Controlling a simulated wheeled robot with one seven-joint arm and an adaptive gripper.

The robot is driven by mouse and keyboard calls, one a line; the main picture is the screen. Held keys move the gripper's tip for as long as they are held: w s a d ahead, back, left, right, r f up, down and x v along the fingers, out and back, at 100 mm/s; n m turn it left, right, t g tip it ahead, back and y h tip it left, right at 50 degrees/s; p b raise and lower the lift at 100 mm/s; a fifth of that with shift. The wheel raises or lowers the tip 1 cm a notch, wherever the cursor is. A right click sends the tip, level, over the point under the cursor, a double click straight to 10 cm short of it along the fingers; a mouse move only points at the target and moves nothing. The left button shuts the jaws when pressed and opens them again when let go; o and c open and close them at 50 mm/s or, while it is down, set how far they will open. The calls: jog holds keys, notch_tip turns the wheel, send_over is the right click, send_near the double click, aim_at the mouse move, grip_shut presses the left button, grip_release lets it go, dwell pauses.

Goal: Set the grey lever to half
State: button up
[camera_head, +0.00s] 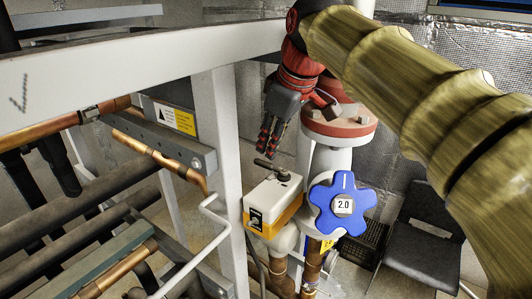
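A dark grey lever (270,167) sits on top of a white and orange actuator box (273,203) near the middle of the view. Its bar runs from upper left to lower right, with a raised round end at the right. My gripper (267,150), red with dark fingers, hangs from above and points down. Its fingertips are just above the lever's left end in the picture. Whether they touch it cannot be told. The fingers appear close together, and nothing is seen held between them.
A blue star-shaped knob (325,204) marked 2.0 is right of the box. A red-rimmed flange (339,127) stands behind my gripper. A white frame post (221,140) is close on the left, with a bent white rod (214,214). A dark chair (425,245) is lower right.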

aim_at(265, 163)
jog(key=x, duration=0.5)
jog(key=shift+w+f, duration=0.1)
jog(key=shift+a+f+p, duration=0.15)
jog(key=shift+f+p, duration=0.15)
jog(key=shift+f, duration=0.15)
jog(key=shift+w+f, duration=0.1)
jog(key=shift+c, duration=0.4)
grip_shut()
